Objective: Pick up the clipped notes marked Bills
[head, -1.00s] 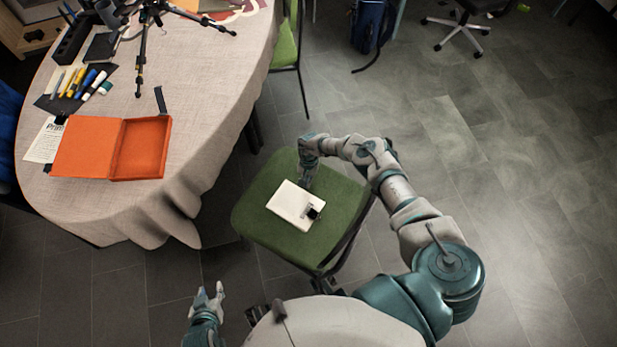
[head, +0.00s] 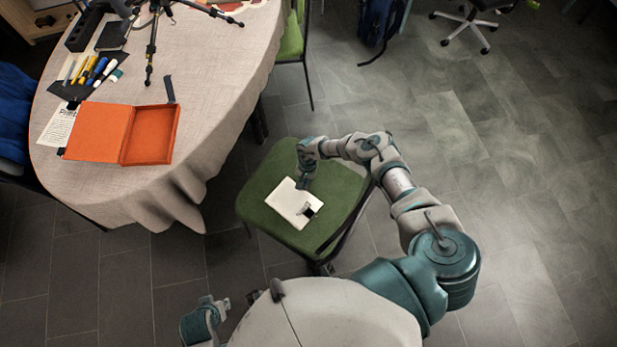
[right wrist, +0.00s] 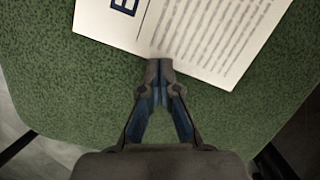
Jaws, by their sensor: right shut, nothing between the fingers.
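The clipped notes (head: 290,198) are a white stack lying flat on the green chair seat, with a black clip (head: 310,209) at the edge nearer me. In the right wrist view the notes (right wrist: 205,30) show printed lines and part of a dark blue boxed letter, cut off at the top; I cannot read the full word. My right gripper (head: 304,185) is at the far edge of the notes. In the wrist view its fingertips (right wrist: 158,68) are together and empty at the paper's edge; contact is unclear. My left gripper (head: 220,303) is low at the left, away from the chair.
The green chair (head: 262,190) has free seat around the notes. A cloth-covered table (head: 205,110) stands at left, with an open orange box (head: 98,132), markers (head: 95,70) and a tripod (head: 151,45).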

